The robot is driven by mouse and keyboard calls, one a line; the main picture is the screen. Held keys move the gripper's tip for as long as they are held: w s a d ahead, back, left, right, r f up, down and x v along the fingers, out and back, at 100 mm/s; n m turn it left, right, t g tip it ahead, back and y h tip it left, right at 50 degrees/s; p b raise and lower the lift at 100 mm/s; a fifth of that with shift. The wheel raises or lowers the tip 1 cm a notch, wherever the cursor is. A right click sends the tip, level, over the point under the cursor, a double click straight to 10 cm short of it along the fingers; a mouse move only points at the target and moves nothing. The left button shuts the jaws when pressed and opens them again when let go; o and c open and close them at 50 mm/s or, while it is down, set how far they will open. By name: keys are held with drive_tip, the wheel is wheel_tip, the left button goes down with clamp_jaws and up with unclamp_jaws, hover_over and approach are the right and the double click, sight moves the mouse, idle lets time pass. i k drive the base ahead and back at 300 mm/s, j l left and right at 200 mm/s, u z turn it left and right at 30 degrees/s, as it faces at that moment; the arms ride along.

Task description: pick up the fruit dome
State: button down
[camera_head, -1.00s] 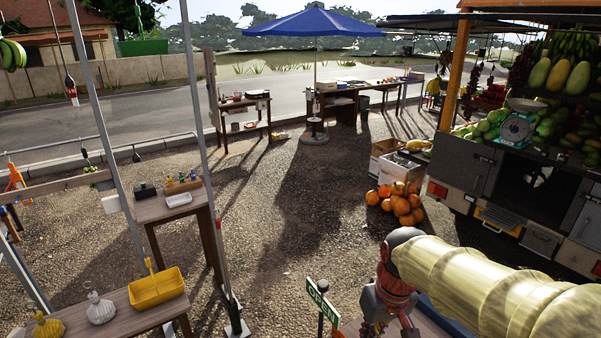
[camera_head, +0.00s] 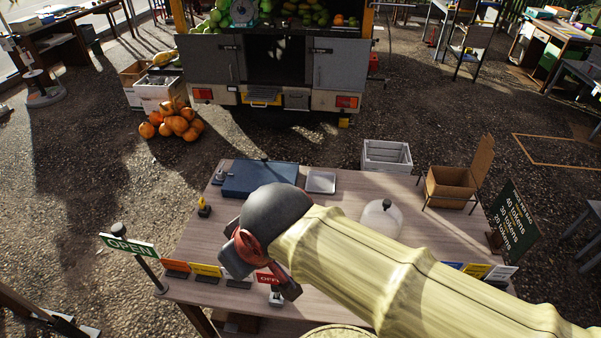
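A pale, rounded dome with a small dark knob on top, which looks like the fruit dome (camera_head: 381,220), stands on the wooden table in front of me. Part of its lower edge is close behind my arm in the picture. Whether anything is under it is too small to tell. My gripper (camera_head: 262,276) hangs over the table's front left part, to the left of the dome and apart from it. It is seen from behind, and its fingertips are partly hidden, so its opening is unclear.
A green OPEN sign (camera_head: 128,244) stands at the left corner. The fruit truck (camera_head: 210,62) is behind.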

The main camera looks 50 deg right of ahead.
sight(383, 217)
drive_tip(key=z, duration=2.25)
drive_tip(key=k+j+z, duration=0.1)
drive_tip(key=z, duration=0.3)
drive_tip(key=k+j+z, duration=0.2)
drive_tip(key=z, duration=0.15)
